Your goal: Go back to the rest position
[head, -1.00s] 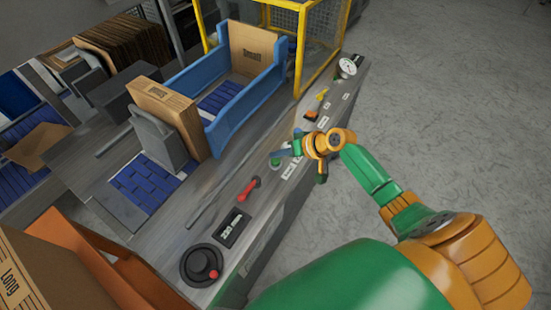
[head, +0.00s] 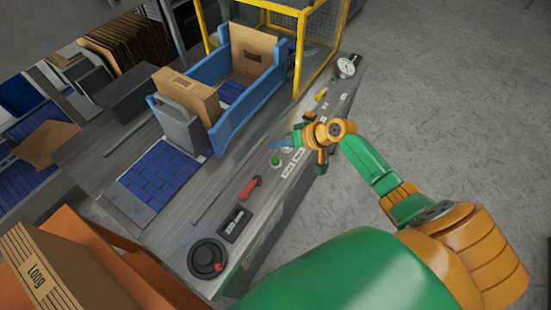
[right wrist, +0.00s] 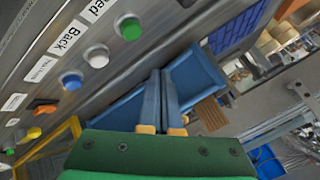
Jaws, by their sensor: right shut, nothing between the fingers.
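My right gripper (head: 280,146) is over the control panel at the machine's front edge. In the right wrist view its two blue fingers (right wrist: 160,98) are together with nothing between them. The green button (head: 275,160) is near the fingertips in the head view. In the right wrist view the green button (right wrist: 129,28), a white button (right wrist: 97,56) and a blue button (right wrist: 72,80) lie to the left of the fingers, apart from them. My left gripper is not in view.
A blue-sided carton holder (head: 230,125) and a yellow guard frame (head: 301,50) stand behind. A carton marked Long (head: 30,280) is at lower left. The floor at right is clear.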

